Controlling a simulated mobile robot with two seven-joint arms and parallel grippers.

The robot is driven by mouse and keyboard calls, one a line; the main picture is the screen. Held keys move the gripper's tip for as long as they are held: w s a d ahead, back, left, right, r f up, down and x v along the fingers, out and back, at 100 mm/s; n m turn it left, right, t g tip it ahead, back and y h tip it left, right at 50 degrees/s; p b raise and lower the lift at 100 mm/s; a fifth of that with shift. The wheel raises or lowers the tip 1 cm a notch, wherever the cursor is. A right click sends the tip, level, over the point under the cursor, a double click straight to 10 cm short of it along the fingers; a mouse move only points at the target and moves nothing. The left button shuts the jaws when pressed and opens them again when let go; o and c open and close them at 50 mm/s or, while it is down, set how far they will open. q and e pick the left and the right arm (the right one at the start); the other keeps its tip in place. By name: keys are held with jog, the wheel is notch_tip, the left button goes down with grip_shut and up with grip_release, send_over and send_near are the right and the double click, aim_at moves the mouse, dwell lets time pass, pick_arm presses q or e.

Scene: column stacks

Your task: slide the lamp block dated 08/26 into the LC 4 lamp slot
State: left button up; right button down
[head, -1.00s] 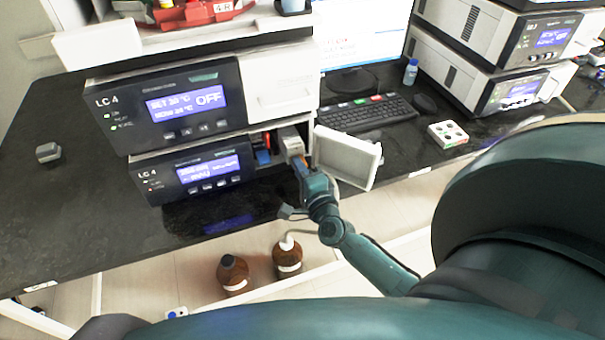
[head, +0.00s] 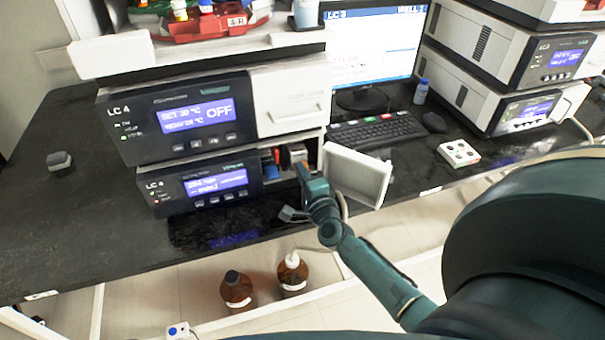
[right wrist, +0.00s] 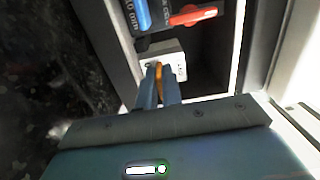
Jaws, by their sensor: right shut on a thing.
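My right gripper (head: 303,171) reaches into the open bay of the lower LC 4 unit (head: 205,188). It is shut on the orange grip of a white lamp block (right wrist: 166,58). In the right wrist view the block sits at the bay's opening, beyond the fingertips. The block also shows small in the head view (head: 297,152). Its date cannot be read. A blue part (right wrist: 142,15) and a red part (right wrist: 193,15) sit deeper in the bay, beside dark space. I cannot tell whether the block is fully seated. My left gripper is not in view.
The bay's white door (head: 355,176) hangs open to the right of my right gripper. A keyboard (head: 375,131) and a small white tray (head: 458,153) lie further right. Two brown bottles (head: 238,291) stand below the bench edge. The dark bench at left is mostly clear.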

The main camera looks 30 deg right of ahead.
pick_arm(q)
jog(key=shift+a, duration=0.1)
pick_arm(e)
jog(key=c, duration=1.5)
grip_release()
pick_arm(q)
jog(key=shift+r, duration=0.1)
